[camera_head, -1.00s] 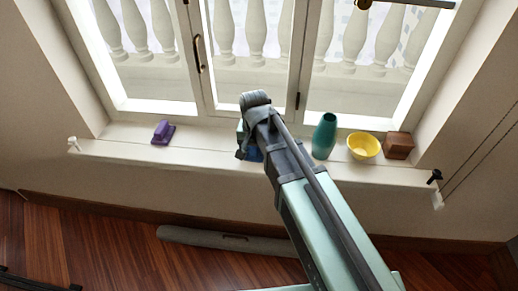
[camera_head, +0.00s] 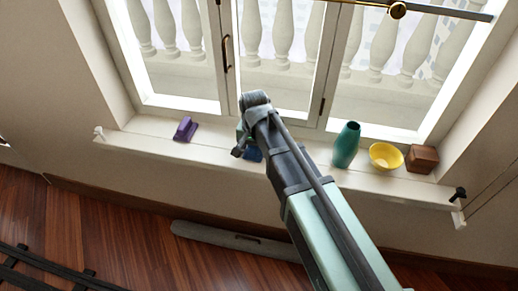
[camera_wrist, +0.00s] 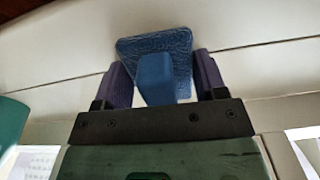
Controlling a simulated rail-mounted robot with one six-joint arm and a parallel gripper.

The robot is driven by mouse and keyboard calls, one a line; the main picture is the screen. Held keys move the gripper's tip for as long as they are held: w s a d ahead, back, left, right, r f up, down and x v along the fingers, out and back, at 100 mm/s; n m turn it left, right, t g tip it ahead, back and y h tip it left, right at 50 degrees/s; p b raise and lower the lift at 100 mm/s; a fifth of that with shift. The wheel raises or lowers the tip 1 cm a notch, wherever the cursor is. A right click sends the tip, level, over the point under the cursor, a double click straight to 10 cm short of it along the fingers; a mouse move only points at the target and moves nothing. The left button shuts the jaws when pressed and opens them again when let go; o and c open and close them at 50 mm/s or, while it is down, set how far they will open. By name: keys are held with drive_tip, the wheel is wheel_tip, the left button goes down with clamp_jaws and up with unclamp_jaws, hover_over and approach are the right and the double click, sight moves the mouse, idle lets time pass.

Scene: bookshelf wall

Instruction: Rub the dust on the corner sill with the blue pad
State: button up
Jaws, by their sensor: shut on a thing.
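My gripper (camera_wrist: 161,78) has its two purple fingers around the handle of the blue pad (camera_wrist: 182,42) and is shut on it. The pad's flat textured plate lies beyond the handle, against or just over the pale sill. In the head view the blue pad (camera_head: 253,155) shows only in part, beside my dark wrist. The long white window sill (camera_head: 215,140) runs below the window. My arm hides the sill's middle. I cannot make out dust on the sill in either view.
A purple block-like thing (camera_head: 186,129) sits on the sill left of my gripper. A teal vase (camera_head: 346,146), a yellow bowl (camera_head: 386,156) and a brown wooden box (camera_head: 422,159) stand to the right. The sill between the purple thing and my gripper is clear.

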sight(233, 146)
drive_tip(key=a, duration=0.3)
drive_tip(key=shift+w+a, duration=0.15)
drive_tip(key=shift+w, duration=0.25)
drive_tip(key=shift+w+a, duration=0.2)
drive_tip(key=shift+a, duration=0.7)
drive_tip(key=shift+w+a, duration=0.15)
drive_tip(key=shift+a, duration=0.7)
wheel_tip(233, 146, up, 6)
drive_tip(key=p, duration=0.6)
drive_tip(key=shift+f, duration=0.1)
wheel_tip(233, 146, up, 3)
drive_tip(key=p, duration=0.3)
